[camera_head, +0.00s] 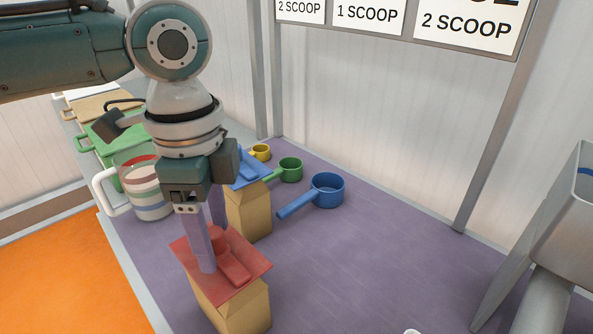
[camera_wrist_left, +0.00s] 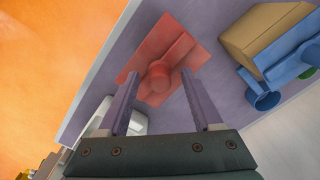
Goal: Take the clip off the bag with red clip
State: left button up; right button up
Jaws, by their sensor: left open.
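The bag with the red clip (camera_head: 235,307) is a tan bag standing at the front of the purple table. The red clip (camera_head: 235,271) lies across its top as a flat plate with a raised bar and a round knob. My left gripper (camera_head: 213,258) points down over the clip. In the left wrist view, the red clip (camera_wrist_left: 165,60) shows ahead, with its knob between the two open purple fingers (camera_wrist_left: 160,105). I cannot tell whether the fingers touch the clip. My right gripper is not in view.
A second tan bag (camera_head: 249,212) with a blue clip (camera_head: 248,170) stands just behind. Blue (camera_head: 325,190), green (camera_head: 290,168) and yellow (camera_head: 260,152) scoops lie farther back. A striped pitcher (camera_head: 146,187) stands left of my gripper. A grey metal hopper (camera_head: 560,225) is at right. The table's middle right is clear.

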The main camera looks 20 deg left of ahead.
pick_arm(q)
jog(key=shift+f, duration=0.2)
grip_shut()
dwell(0.4)
